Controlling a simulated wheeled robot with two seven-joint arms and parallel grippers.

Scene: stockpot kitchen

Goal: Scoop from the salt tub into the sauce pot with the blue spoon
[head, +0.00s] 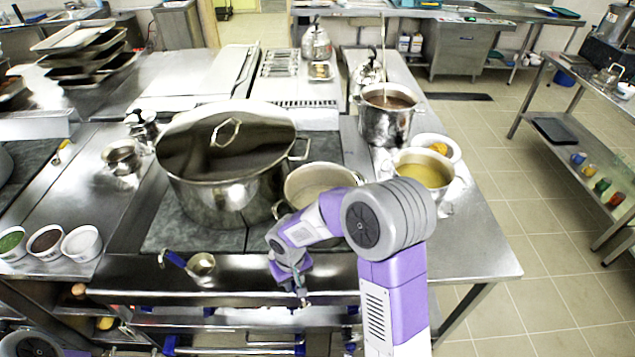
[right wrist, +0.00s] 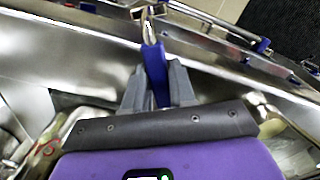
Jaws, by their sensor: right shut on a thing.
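My right gripper (head: 303,298) hangs over the front edge of the counter. In the right wrist view it (right wrist: 157,85) is shut on the blue handle of the blue spoon (right wrist: 154,65), whose metal end points away from the fingers. The spoon is hardly visible in the head view. The white tub with white contents, seemingly the salt tub (head: 82,243), stands at the left, apart from my gripper. A pot with brown contents (head: 385,125) and a pale-filled pot (head: 300,203) stand on the counter; which is the sauce pot is unclear. My left gripper is out of view.
Tubs with green (head: 12,242) and dark red (head: 46,242) contents stand beside the salt. A blue-handled ladle (head: 201,264) lies at the front edge. A large lidded stockpot (head: 225,195) and a pot of yellow liquid (head: 424,173) stand behind.

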